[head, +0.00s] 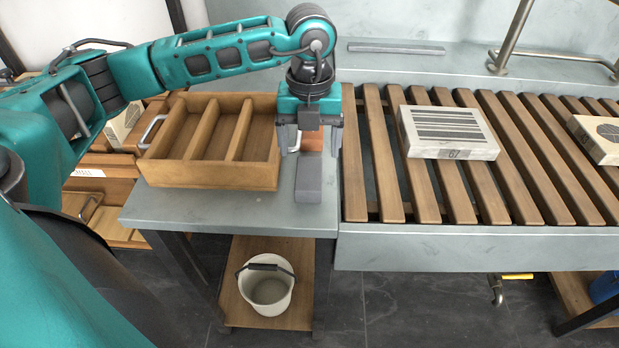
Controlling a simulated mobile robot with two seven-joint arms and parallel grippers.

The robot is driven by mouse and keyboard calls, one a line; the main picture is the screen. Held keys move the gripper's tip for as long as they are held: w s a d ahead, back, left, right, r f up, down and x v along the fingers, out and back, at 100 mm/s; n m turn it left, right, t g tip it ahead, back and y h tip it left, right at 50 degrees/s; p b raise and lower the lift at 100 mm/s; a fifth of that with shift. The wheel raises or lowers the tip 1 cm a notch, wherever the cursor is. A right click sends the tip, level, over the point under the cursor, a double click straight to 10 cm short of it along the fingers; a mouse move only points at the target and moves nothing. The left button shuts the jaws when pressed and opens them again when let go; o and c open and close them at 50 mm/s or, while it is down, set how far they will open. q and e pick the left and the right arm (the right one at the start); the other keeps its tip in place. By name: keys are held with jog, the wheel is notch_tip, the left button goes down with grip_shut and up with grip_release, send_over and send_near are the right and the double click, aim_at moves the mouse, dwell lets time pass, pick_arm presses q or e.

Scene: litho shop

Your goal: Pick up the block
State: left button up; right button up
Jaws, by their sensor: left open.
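A dark grey oblong block (308,182) lies on the grey side table, its long side running toward the front edge. A reddish-brown piece (312,141) shows just behind it, partly hidden by my gripper; I cannot tell whether the two touch. My left gripper (310,150) points down over the back end of the grey block and the brown piece. Its two fingers are apart, one on each side, with nothing visibly clamped. I cannot tell its exact height above the table. My right gripper is not in view.
An open wooden tray (262,175) with dividers stands just left of the gripper. Right of it is a slatted wooden rack (385,180) bearing a printed stone slab (447,150) and another slab (602,150). A white bucket (268,308) sits on the shelf below.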

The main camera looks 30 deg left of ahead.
aim_at(310, 170)
pick_arm(q)
jog(key=f, duration=0.7)
jog(key=shift+s, duration=0.2)
jog(key=shift+d+r, duration=0.1)
jog(key=c, duration=1.3)
notch_tip(310, 170, up, 20)
jog(key=shift+p, duration=0.7)
